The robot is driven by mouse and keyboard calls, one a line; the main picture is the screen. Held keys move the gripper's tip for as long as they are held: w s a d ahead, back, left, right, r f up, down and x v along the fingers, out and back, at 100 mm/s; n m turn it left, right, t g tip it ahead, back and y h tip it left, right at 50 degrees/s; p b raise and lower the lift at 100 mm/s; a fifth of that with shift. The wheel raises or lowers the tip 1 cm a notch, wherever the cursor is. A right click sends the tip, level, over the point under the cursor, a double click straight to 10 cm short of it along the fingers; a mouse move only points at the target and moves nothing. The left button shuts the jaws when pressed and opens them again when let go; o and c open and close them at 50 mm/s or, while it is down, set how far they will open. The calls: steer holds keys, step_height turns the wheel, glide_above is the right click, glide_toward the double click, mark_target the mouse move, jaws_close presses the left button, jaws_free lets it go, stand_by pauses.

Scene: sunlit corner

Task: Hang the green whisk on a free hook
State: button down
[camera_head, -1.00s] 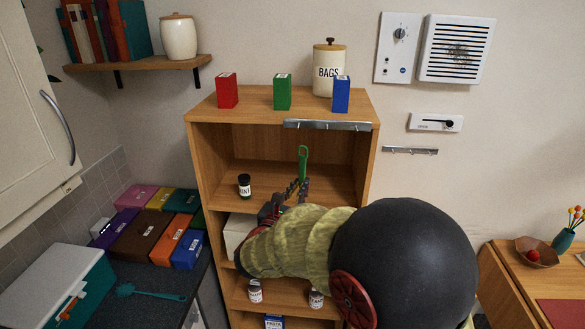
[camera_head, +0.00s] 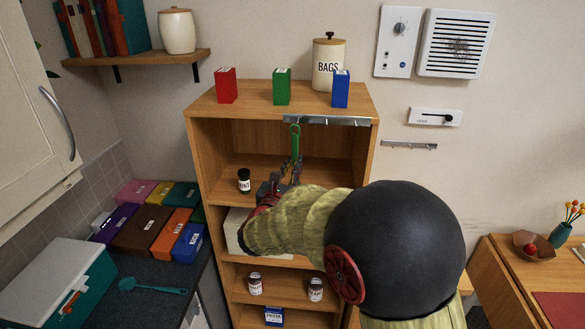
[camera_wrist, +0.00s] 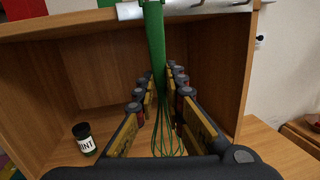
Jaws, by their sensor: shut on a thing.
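The green whisk (camera_head: 295,143) is upright in my gripper (camera_head: 290,172), its loop end up and its wire end down. In the wrist view the whisk handle (camera_wrist: 155,40) rises between the fingers of my gripper (camera_wrist: 163,80), and the wires hang below. A metal hook rail (camera_head: 345,121) runs along the cabinet's top front edge. The whisk's loop is at the left end of this rail. The rail also shows in the wrist view (camera_wrist: 205,8), behind the handle. I cannot tell whether they touch. A second hook rail (camera_head: 409,145) is on the wall to the right.
The wooden cabinet (camera_head: 193,165) has open shelves; a dark jar (camera_head: 244,181) stands left of my gripper. Red (camera_head: 226,86), green (camera_head: 282,87) and blue (camera_head: 341,90) boxes and a BAGS canister (camera_head: 328,62) stand on top.

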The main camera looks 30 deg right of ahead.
steer(key=shift+w+a+f+p+x, duration=0.1)
steer(key=shift+p+x, duration=0.05)
steer(key=shift+x, duration=0.7)
steer(key=shift+w+a+f+p+x, duration=0.1)
steer(key=shift+w+x, duration=0.05)
steer(key=shift+x, duration=0.65)
steer(key=shift+w+a+f+p+x, duration=0.1)
steer(key=shift+p+x, duration=0.05)
steer(key=shift+x, duration=0.7)
steer(key=shift+w+d+f+b, duration=0.4)
steer(key=shift+w+f+b, duration=0.2)
steer(key=shift+b, duration=0.35)
